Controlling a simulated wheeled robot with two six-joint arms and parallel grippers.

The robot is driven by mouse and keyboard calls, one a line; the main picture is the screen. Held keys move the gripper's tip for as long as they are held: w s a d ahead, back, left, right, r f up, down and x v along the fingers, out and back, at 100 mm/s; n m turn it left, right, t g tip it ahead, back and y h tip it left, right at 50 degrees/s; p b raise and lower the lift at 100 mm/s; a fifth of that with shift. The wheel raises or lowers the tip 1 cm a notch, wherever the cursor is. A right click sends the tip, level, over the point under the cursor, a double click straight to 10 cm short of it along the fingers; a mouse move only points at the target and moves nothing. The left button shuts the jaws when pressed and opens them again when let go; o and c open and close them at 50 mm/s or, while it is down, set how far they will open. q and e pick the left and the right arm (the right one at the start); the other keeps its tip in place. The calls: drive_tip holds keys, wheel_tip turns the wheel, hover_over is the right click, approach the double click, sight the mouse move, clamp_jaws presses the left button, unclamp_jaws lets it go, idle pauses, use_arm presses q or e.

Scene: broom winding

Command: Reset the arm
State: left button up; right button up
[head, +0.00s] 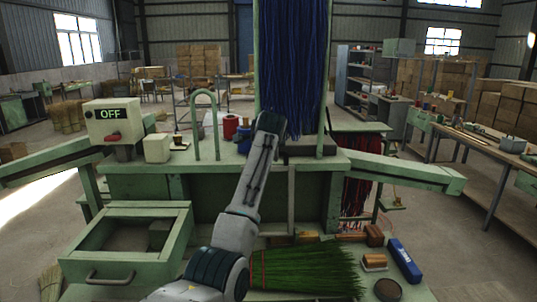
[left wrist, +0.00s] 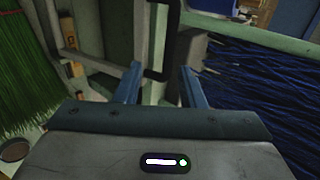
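My left arm (head: 240,215) reaches up from the bottom middle in the head view. Its wrist end (head: 270,123) is in front of the hanging blue fibres (head: 290,60), and hides its fingers there. In the left wrist view my left gripper (left wrist: 160,78) has its two blue fingers apart with nothing visibly held between them. Blue strands (left wrist: 260,95) fill the right of that view, beside the fingers. My right gripper is not in view.
A green broom head (head: 305,268) lies on the lower bench, with a wooden mallet (head: 374,235) and a blue box (head: 405,260) beside it. An open drawer (head: 125,210) stands at left. The control box (head: 113,120) reads OFF. Green rails extend to both sides.

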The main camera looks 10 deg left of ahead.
use_arm(q)
drive_tip(key=shift+s+d+r, duration=0.1)
drive_tip(key=shift+s+r, duration=0.25)
drive_tip(key=shift+s, duration=0.2)
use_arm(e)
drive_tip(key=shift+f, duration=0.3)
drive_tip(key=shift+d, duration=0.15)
